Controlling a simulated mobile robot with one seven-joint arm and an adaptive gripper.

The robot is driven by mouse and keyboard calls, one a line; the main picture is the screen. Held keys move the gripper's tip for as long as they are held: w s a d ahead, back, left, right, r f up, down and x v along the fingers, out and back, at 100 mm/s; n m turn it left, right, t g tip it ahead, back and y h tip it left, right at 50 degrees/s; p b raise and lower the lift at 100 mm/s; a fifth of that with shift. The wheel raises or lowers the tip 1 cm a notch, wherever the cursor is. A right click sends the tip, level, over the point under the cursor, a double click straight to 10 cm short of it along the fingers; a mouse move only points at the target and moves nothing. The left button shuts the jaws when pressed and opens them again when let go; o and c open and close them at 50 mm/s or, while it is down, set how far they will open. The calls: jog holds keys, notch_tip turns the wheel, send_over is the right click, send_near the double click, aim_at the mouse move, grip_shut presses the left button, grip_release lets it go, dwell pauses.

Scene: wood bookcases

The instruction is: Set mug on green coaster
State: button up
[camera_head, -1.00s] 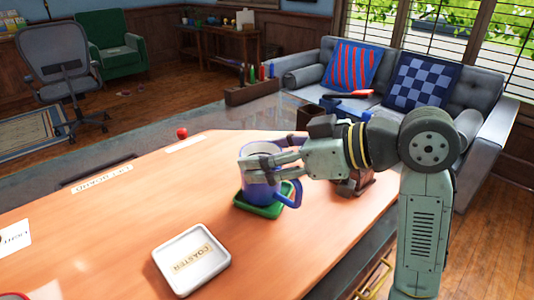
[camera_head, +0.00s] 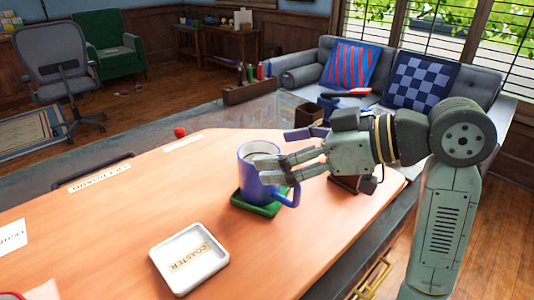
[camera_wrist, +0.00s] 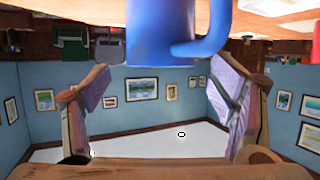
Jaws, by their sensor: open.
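The blue mug (camera_head: 256,170) stands upright on the green coaster (camera_head: 262,206) on the wooden table. Its handle points to the right and toward the camera. My gripper (camera_head: 276,150) is open just right of the mug, with its fingers spread. One lower finger overlaps the mug in the head view, and I cannot tell if it touches. In the wrist view the mug (camera_wrist: 165,35) shows at the top, beyond and between the open fingertips (camera_wrist: 165,90), with nothing held.
A small red object (camera_head: 180,132) is at the far edge. A dark brown item (camera_head: 345,184) sits under my wrist. The table's left part is mostly clear, with paper labels (camera_head: 100,178).

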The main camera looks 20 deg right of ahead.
jog(key=v, duration=0.8)
jog(key=shift+s+b, duration=0.25)
jog(key=shift+b, duration=0.15)
